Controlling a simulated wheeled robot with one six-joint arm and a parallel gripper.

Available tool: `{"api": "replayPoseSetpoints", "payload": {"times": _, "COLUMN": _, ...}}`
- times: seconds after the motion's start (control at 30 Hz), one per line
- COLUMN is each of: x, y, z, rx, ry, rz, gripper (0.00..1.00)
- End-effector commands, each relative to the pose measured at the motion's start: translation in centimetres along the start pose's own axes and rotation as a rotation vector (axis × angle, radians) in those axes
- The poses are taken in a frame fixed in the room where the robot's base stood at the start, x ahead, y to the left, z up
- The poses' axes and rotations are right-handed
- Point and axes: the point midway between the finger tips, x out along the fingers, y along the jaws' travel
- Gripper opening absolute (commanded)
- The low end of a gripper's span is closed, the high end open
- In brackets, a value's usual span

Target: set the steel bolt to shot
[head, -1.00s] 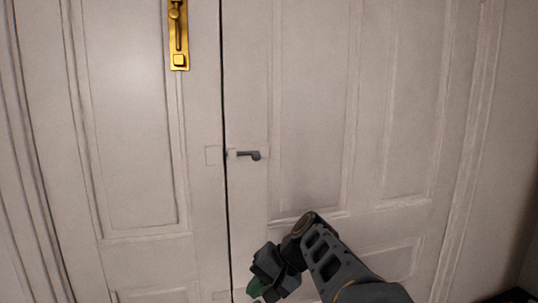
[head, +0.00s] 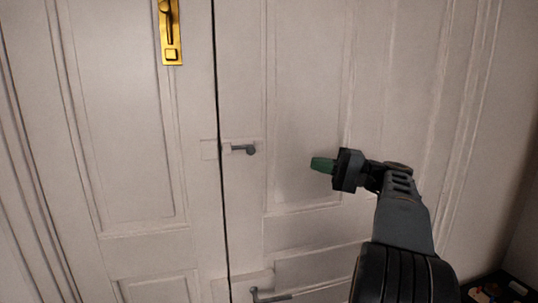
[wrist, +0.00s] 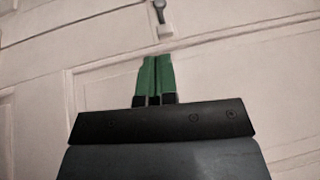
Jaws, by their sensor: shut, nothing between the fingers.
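A small dark grey bolt (head: 241,149) with a round knob sits on a pale plate on the right door leaf, at the seam. Its knob end points away from the seam, and I see no bar crossing to the pale keeper (head: 209,149) on the left leaf. A second grey bolt (head: 272,297) is lower on the right leaf, partly cut off by the picture's edge. I cannot tell from looks which is steel. My gripper (head: 313,163), with green fingers, is shut and empty, right of the upper bolt and apart from it. In the wrist view a bolt (wrist: 160,10) shows beyond the shut fingers (wrist: 156,58).
A brass handle plate (head: 170,33) is high on the left leaf (head: 125,120). The right leaf (head: 305,100) has raised panel mouldings. Dark clutter (head: 500,290) lies at the lower right. The space between my gripper and the upper bolt looks clear.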

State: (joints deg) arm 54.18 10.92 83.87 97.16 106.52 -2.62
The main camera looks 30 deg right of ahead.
Motion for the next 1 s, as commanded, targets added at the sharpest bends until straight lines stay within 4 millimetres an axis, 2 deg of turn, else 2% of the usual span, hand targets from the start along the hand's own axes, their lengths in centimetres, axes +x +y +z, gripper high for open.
{"api": "replayPoseSetpoints", "payload": {"times": 0.17, "x": 1.3, "y": -0.1, "z": 0.1, "rx": 0.001, "ry": -0.003, "rz": 0.001, "gripper": 0.0}}
{"api": "replayPoseSetpoints", "payload": {"times": 0.7, "x": 10.9, "y": -0.3, "z": 0.1, "rx": 0.002, "ry": -0.003, "rz": 0.001, "gripper": 0.0}}
{"api": "replayPoseSetpoints", "payload": {"times": 1.0, "x": 13.6, "y": -0.1, "z": 0.0, "rx": 0.001, "ry": 0.0, "rz": 0.001, "gripper": 0.0}}
